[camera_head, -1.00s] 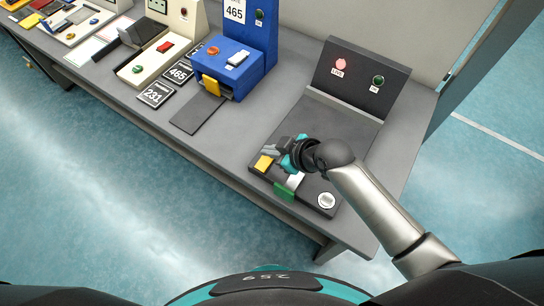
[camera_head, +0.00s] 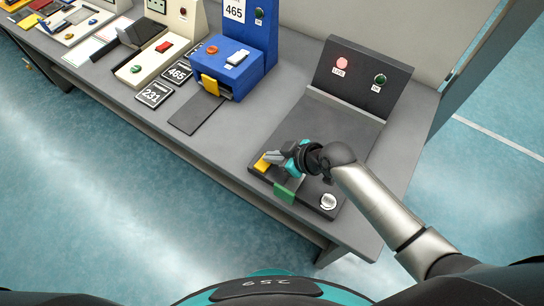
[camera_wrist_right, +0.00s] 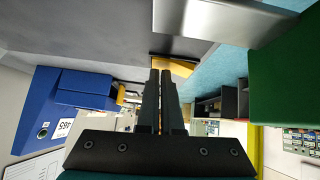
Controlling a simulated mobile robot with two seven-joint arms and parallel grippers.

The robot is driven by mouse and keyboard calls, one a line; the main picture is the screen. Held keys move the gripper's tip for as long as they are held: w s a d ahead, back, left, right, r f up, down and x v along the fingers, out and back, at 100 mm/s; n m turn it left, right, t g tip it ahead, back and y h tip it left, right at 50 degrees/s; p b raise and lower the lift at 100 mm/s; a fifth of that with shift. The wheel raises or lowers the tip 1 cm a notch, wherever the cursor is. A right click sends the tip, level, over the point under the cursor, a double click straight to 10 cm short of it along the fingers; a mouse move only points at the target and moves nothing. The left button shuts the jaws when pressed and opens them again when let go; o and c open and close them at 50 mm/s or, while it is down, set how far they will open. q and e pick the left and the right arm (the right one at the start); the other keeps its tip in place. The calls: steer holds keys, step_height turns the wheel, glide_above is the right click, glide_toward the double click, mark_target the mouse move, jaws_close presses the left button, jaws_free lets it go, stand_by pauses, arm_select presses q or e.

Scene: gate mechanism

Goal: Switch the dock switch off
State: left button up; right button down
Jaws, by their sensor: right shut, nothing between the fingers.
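The dark grey dock (camera_head: 333,124) stands at the right end of the bench. Its upright back panel carries a lit red lamp (camera_head: 342,62) and a dark green lamp (camera_head: 380,80). At its front edge are a yellow piece (camera_head: 262,163) and a green piece (camera_head: 284,190). My right gripper (camera_head: 275,157) is shut and empty, low over the front of the dock beside the yellow piece. In the right wrist view, the closed fingers (camera_wrist_right: 165,75) point toward the yellow piece, with a silver block (camera_wrist_right: 205,18) and the green piece (camera_wrist_right: 288,80) to the right. I cannot tell which piece is the switch.
A blue machine (camera_head: 235,68) with a yellow piece and a white switch stands left of the dock. A cream machine (camera_head: 150,68) is farther left. Number plates (camera_head: 154,94) lie on the bench (camera_head: 245,130). Bare bench lies between the blue machine and the dock.

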steer(key=shift+s+a, duration=0.1)
steer(key=shift+s, duration=0.15)
steer(key=shift+s+a+r+p, duration=0.1)
steer(key=shift+s+a+p, duration=0.4)
steer(key=shift+p, duration=0.3)
steer(key=shift+d, duration=0.1)
steer(key=shift+r+p, duration=0.5)
steer(key=shift+r, duration=0.05)
steer(key=r+p, duration=0.3)
steer(key=shift+s+r+p, duration=0.25)
steer(key=shift+s+p, duration=0.05)
steer(key=p+v, duration=0.1)
steer(key=v, duration=0.8)
steer(key=shift+s, duration=0.35)
